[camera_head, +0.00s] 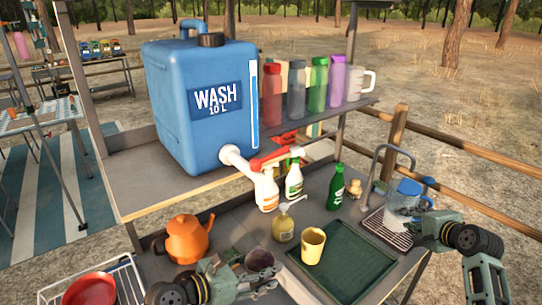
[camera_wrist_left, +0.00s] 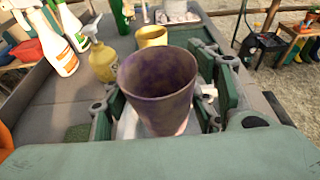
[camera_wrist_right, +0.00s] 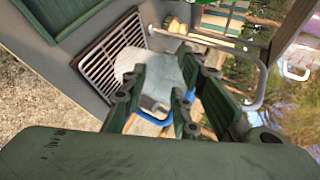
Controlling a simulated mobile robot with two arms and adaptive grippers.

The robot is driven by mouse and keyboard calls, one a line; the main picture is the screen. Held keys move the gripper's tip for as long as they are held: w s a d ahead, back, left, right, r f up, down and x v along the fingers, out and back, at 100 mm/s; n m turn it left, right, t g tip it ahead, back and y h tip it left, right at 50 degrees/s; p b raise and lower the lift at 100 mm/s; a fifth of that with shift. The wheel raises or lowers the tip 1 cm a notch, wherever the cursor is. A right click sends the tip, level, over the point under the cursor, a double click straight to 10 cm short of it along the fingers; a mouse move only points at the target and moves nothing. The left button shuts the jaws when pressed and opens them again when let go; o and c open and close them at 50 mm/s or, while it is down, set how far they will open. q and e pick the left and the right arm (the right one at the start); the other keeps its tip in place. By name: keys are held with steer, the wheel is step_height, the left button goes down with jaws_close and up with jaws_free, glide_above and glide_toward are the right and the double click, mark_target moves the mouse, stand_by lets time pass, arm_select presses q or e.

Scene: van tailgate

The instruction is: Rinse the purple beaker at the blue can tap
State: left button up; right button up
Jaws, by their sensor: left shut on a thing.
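The purple beaker (camera_head: 260,262), mottled and dark, is upright and held in my left gripper (camera_head: 240,282), at the front of the counter. In the left wrist view the beaker (camera_wrist_left: 158,88) sits between the two fingers, with its open rim facing the camera. The blue can (camera_head: 200,110), marked WASH 10 L, stands on the raised shelf. Its white tap (camera_head: 234,156) points out over the counter, away from the beaker. My right gripper (camera_head: 412,232) is beside a blue-topped jug (camera_head: 408,190); whether its fingers grip anything is unclear.
Two spray bottles (camera_head: 266,188) stand just below the tap. A yellow dispenser (camera_head: 283,228), a yellow cup (camera_head: 313,246) and a green tray (camera_head: 345,265) are nearby. An orange kettle (camera_head: 187,240) and a wire rack (camera_head: 125,280) are at left. A metal faucet (camera_head: 380,155) stands by the drain grate (camera_wrist_right: 112,50).

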steer(key=a+r+n+t+y, duration=0.15)
steer(key=a+r+y, duration=0.25)
steer(key=a+r, duration=0.65)
steer(key=s+a+r+n+g+y, duration=0.1)
steer(key=s+a+r+n+y, duration=0.2)
steer(key=a+r, duration=0.45)
steer(key=s+a+r+n+g+y, duration=0.1)
steer(key=s+a+r+n+y, duration=0.2)
steer(key=a+r, duration=0.45)
steer(key=n+g+y, duration=0.2)
steer(key=n+g, duration=0.1)
glide_toward(271, 158)
steer(key=x, duration=1)
steer(key=shift+w+f, duration=0.1)
steer(key=shift+w, duration=0.3)
steer(key=shift+d, duration=0.1)
steer(key=shift+c, duration=0.6)
steer(key=c, duration=0.6)
jaws_close()
steer(key=shift+f, duration=0.2)
